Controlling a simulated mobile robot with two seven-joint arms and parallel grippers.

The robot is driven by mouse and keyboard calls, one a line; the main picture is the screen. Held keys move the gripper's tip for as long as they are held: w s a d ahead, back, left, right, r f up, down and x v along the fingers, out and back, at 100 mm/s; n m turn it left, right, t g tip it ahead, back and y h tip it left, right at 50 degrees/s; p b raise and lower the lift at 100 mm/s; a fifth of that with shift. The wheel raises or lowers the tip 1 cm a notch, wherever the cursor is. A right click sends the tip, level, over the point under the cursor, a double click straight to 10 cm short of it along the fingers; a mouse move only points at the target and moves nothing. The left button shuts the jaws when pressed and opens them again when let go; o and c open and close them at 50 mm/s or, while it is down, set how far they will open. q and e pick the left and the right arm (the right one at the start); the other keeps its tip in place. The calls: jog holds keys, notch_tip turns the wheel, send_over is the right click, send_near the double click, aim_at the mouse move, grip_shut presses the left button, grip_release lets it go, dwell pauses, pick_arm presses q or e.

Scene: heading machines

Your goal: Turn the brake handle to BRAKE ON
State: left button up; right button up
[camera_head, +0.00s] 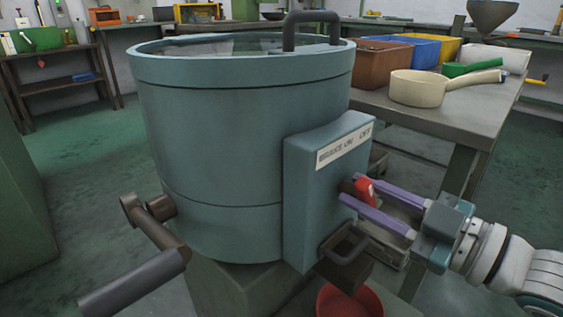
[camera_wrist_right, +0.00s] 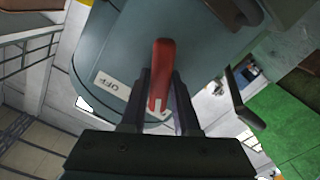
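The teal brake box (camera_head: 305,215) is on the side of a round teal drum (camera_head: 235,120). Its white label (camera_head: 343,148) reads BRAKE ON at the left and OFF at the right. The red brake handle (camera_head: 364,189) is below the label, closer to the OFF side. My right gripper (camera_head: 362,192) has a purple finger on each side of it and appears shut on it. In the wrist view the red handle (camera_wrist_right: 161,75) fills the gap between the fingers, and the OFF label (camera_wrist_right: 112,86) is left of it. The left gripper is not in view.
A crank with a grey grip (camera_head: 130,284) sticks out at the lower left. A table (camera_head: 455,125) at the right holds coloured bins and a cream pan (camera_head: 418,89).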

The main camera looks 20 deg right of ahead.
jog(key=o, duration=0.4)
jog(key=shift+s, duration=0.1)
jog(key=shift+s+d, duration=0.15)
jog(key=shift+s, duration=0.15)
jog(key=p+v, duration=0.2)
jog(key=v, duration=0.7)
